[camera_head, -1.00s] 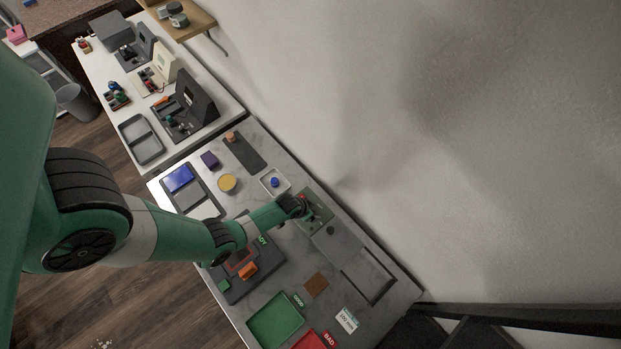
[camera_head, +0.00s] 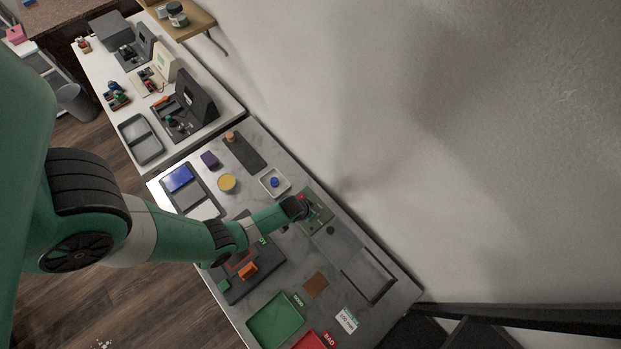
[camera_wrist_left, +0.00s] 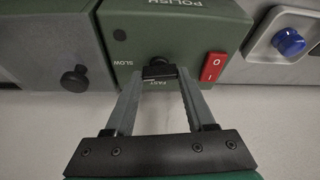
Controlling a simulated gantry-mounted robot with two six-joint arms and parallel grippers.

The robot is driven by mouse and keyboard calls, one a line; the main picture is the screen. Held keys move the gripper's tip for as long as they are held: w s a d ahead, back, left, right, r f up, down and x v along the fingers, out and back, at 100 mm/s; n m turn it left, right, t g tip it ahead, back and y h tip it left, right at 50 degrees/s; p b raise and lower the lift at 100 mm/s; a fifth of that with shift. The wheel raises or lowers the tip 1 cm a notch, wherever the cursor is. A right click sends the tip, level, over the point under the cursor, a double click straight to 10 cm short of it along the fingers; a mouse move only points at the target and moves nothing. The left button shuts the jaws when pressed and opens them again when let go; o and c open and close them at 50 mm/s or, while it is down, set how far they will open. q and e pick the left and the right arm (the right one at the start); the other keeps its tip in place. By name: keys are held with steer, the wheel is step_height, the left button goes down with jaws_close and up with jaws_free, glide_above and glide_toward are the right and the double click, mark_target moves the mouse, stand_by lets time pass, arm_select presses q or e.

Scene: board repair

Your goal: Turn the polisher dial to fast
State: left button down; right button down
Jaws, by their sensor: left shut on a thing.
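The green polisher (camera_head: 320,219) stands on the grey marbled bench in the head view. Its face, marked POLISH, fills the top of the left wrist view (camera_wrist_left: 190,25). The black dial (camera_wrist_left: 159,62) sits between the printed words SLOW, at its left, and FAST, just below it. My left gripper (camera_wrist_left: 160,72) is shut on the dial, with a fingertip on each side. The fingertips cover part of the dial, and I cannot tell exactly where it points. The red rocker switch (camera_wrist_left: 213,67) is right of the dial. My right gripper is not in view.
A grey unit with a black knob (camera_wrist_left: 74,78) adjoins the polisher. On its other side is a white tray (camera_head: 286,187) with a blue knob (camera_wrist_left: 288,42). A green tray (camera_head: 275,321) and red tray (camera_head: 309,341) lie near the bench's front. The wall is close behind.

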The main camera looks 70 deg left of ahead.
arm_select(q)
steer(key=n+g+y+b, duration=0.1)
steer(key=n, duration=0.3)
steer(key=shift+w+d+b, duration=0.1)
steer(key=shift+w+b, duration=0.05)
steer(key=shift+b, duration=0.2)
steer(key=shift+r+n+g+y+p, duration=0.1)
steer(key=shift+n+g+y+p, duration=0.2)
steer(key=shift+n, duration=0.8)
steer(key=shift+n+g+p, duration=0.4)
steer(key=shift+n+p, duration=0.05)
steer(key=shift+n, duration=0.45)
steer(key=n+g, duration=0.1)
steer(key=n, duration=0.1)
steer(key=shift+w+n+y, duration=0.15)
steer(key=shift+n+y, duration=0.15)
steer(key=shift+n, duration=0.1)
steer(key=n+g, duration=0.1)
steer(key=n, duration=0.1)
steer(key=shift+n, duration=0.3)
steer(key=shift+w+n+g+b, duration=0.1)
steer(key=shift+n+g+b, duration=0.55)
steer(key=shift+n, duration=0.75)
